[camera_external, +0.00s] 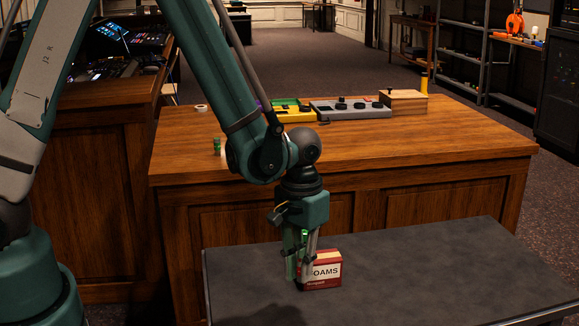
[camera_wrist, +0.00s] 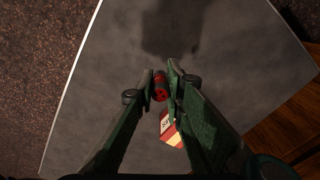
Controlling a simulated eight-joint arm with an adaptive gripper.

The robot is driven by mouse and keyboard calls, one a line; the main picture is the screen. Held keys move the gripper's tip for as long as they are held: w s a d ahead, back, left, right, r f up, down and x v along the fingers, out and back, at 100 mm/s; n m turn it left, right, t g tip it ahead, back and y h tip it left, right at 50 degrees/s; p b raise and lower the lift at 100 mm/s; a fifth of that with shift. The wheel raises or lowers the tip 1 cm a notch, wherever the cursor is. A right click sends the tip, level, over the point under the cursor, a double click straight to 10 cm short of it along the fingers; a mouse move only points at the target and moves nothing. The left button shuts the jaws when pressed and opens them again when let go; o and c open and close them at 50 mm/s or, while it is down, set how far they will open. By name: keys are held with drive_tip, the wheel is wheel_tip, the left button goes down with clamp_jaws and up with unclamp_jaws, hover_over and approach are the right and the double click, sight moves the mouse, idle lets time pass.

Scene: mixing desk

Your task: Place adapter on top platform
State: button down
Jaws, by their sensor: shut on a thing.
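My gripper (camera_external: 302,284) points down over the grey table, just left of a red and white box. In the wrist view my gripper (camera_wrist: 161,80) is shut on a small red cylindrical piece (camera_wrist: 160,92), which looks like the adapter. It sits between the fingertips, with dark markings on its end. In the external view the fingers hide this piece. I cannot tell from the pictures whether it touches the table. The wooden desk (camera_external: 420,143) stands behind and higher than the grey table; no surface is marked as the top platform.
The box (camera_external: 324,270) lettered "OAMS" stands close to the fingers; it also shows in the wrist view (camera_wrist: 171,130). The grey table (camera_external: 430,270) is clear to the right. On the desk are a green cylinder (camera_external: 217,145), grey console (camera_external: 352,109), wooden box (camera_external: 404,102) and white roll (camera_external: 201,107).

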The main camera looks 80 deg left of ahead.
drive_tip(key=shift+f, duration=0.1)
drive_tip(key=b, duration=0.2)
hover_over(301, 314)
drive_tip(key=shift+f, duration=3)
drive_tip(key=shift+f, duration=0.15)
drive_tip(key=shift+f+b, duration=0.45)
drive_tip(key=shift+f, duration=1.3)
drive_tip(key=shift+f, duration=0.15)
drive_tip(key=c, duration=2.4)
unclamp_jaws()
drive_tip(key=shift+r, duration=0.2)
drive_tip(key=shift+a+r+p, duration=0.1)
drive_tip(key=shift+r+p, duration=1.65)
drive_tip(key=shift+r, duration=4.25)
